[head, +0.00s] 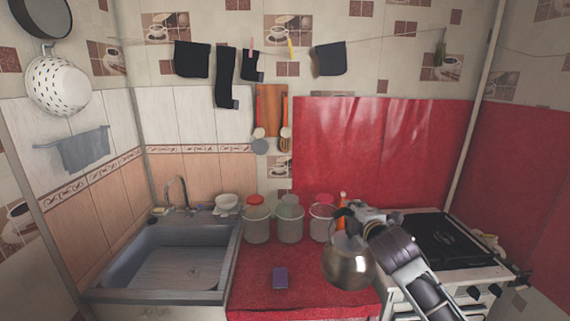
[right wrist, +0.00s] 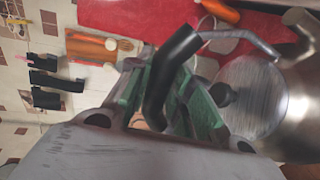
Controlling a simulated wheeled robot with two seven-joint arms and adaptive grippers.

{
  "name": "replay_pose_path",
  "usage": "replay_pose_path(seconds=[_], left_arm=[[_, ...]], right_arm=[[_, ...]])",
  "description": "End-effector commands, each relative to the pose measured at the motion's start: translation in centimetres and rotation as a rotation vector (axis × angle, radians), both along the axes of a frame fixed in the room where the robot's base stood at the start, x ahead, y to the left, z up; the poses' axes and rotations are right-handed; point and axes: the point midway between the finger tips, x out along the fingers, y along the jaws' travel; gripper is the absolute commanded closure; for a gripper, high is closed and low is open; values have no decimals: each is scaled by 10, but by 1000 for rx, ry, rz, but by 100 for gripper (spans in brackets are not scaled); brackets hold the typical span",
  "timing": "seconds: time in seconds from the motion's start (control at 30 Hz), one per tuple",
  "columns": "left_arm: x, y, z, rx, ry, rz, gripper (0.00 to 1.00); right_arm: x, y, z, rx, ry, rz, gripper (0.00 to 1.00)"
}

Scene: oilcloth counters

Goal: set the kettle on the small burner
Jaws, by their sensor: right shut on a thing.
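The shiny metal kettle (head: 347,266) hangs from my right gripper (head: 350,218), over the right part of the red counter and just left of the stove (head: 448,240). In the right wrist view, the gripper's green-padded fingers (right wrist: 168,95) are shut around the kettle's black handle (right wrist: 172,68). The kettle's round lid and steel body (right wrist: 252,98) fill the right side there, with its spout near the top right. The stove has a dark top in a white frame. My right arm covers its left part, and I cannot make out the small burner. My left gripper is not in view.
Several lidded jars (head: 290,222) stand behind and left of the kettle, with an orange-capped bottle (head: 342,198) close behind it. A purple sponge-like block (head: 280,278) lies on the red counter (head: 252,296). A sink (head: 165,270) is at left.

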Motion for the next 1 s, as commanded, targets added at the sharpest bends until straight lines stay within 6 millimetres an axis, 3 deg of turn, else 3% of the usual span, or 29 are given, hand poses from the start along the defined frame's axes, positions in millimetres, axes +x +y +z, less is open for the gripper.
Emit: replay_pose_path(seconds=[0.47,1.0], left_arm=[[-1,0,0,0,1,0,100],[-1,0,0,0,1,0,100]], right_arm=[[-35,-6,-33,1,-4,-25,100],[-64,-12,-87,3,-4,-46,100]])
